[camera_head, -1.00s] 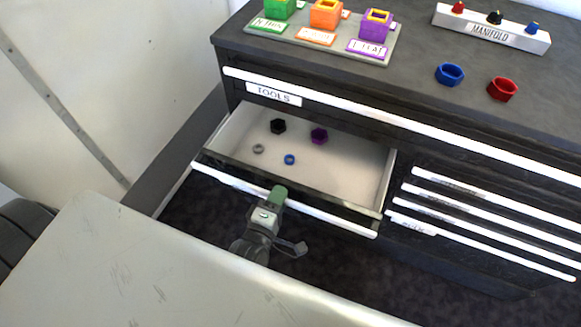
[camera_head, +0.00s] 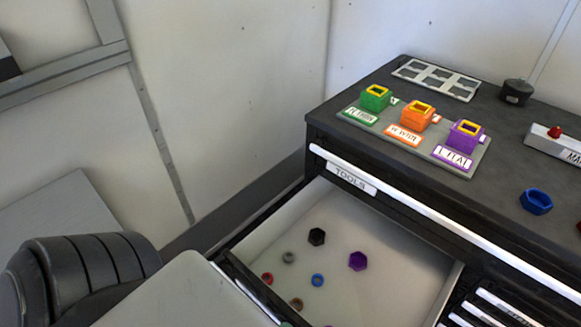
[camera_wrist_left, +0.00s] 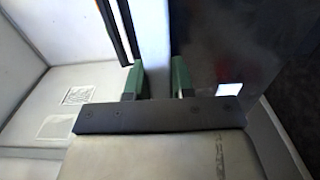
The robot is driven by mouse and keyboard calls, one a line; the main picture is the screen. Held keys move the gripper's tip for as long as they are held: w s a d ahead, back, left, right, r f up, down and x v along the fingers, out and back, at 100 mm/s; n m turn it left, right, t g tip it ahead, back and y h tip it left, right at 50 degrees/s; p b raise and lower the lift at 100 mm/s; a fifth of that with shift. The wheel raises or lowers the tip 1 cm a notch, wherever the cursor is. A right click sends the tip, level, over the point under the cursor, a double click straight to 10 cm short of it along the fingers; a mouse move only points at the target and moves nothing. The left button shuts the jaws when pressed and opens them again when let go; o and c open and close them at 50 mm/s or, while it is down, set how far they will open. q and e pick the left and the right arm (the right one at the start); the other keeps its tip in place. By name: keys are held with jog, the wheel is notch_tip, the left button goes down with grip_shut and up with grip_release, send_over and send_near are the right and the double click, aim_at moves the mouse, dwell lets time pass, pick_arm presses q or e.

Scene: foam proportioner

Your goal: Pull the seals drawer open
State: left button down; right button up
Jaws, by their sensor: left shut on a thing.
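The open drawer (camera_head: 400,288) sits under the strip labelled TOOLS (camera_head: 351,178). Its pale tray holds a black ring (camera_head: 316,237), a purple ring (camera_head: 357,261), a grey ring (camera_head: 289,257), a blue ring (camera_head: 317,280), a red ring (camera_head: 267,279) and a brown ring (camera_head: 297,303). The drawer's own label is not readable, and its front runs out of the head view at the bottom. In the left wrist view my left gripper (camera_wrist_left: 158,70) has its green fingers on either side of the pale drawer handle (camera_wrist_left: 155,35). My right gripper is not in view.
The dark cabinet top (camera_head: 400,95) carries a board with green (camera_head: 375,98), orange (camera_head: 417,116) and purple (camera_head: 465,136) blocks, a grey frame (camera_head: 437,78), a black round thing (camera_head: 516,92) and a blue ring (camera_head: 536,201). More white handles (camera_head: 505,305) show at lower right.

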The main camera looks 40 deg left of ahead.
pick_arm(q)
jog(key=c, duration=1)
grip_release()
jog(key=shift+o, duration=0.2)
jog(key=s+b, duration=0.1)
jog(key=s, duration=1)
jog(key=shift+a+b, duration=0.2)
jog(key=shift+b, duration=0.1)
jog(key=shift+w+f, duration=0.1)
